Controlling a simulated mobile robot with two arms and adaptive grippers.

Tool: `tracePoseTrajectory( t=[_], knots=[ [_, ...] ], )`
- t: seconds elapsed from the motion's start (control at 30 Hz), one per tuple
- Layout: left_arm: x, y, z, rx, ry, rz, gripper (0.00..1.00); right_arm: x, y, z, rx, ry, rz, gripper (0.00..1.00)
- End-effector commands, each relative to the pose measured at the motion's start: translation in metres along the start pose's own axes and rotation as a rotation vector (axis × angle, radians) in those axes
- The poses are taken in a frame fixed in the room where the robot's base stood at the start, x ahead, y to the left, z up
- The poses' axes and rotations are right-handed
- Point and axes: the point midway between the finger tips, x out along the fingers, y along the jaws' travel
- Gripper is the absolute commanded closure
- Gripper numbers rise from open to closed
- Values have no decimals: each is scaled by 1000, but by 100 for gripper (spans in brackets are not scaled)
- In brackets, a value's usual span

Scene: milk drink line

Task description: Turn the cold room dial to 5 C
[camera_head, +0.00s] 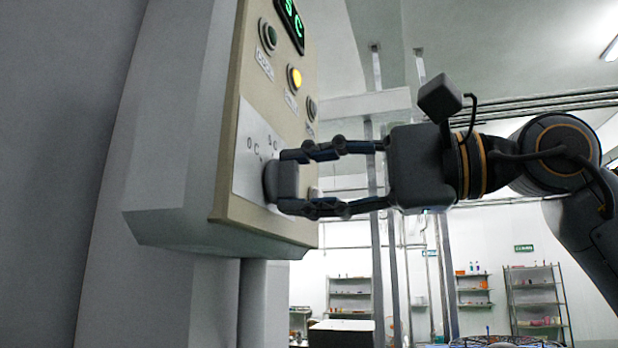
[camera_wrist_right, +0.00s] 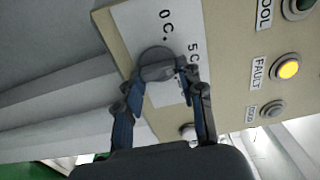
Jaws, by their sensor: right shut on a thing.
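The cold room dial (camera_head: 282,182) is a grey round knob on a white plate (camera_head: 248,150) marked "0 C" and "5 C", low on a beige panel. My right gripper (camera_head: 289,181) is shut on the dial, one finger above it and one below. The right wrist view shows the dial (camera_wrist_right: 156,57) between the blue and black fingers (camera_wrist_right: 160,85). The fingers hide part of it, and I cannot tell which mark it points to. A green display (camera_head: 292,20) above, cut by the picture's top edge, seems to read "5 C". My left gripper is not in view.
A dark green button (camera_head: 268,34), a lit yellow lamp (camera_head: 294,78) labelled "FAULT" and a grey button (camera_head: 311,108) sit on the panel (camera_head: 232,200) above the dial. Shelves (camera_head: 535,300) stand far behind.

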Motion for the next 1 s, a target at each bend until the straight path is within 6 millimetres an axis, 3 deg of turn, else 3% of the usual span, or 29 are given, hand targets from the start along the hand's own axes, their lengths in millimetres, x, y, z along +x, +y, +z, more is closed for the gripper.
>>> tracePoseTrajectory(
  t=[0.3, 0.33, 0.43, 0.77, 1.0],
  knots=[
    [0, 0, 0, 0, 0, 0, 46, 0, 0, -1, 0, 2, -1, 93],
    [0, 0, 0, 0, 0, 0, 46, 0, 0, -1, 0, 2, -1, 56],
    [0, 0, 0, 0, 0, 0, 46, 0, 0, -1, 0, 1, -1, 39],
    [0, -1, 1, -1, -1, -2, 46, -2, 0, 0, 0, 1, -1, 39],
    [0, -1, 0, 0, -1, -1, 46, -36, 0, -2, 1, 3, -3, 39]
  ],
)
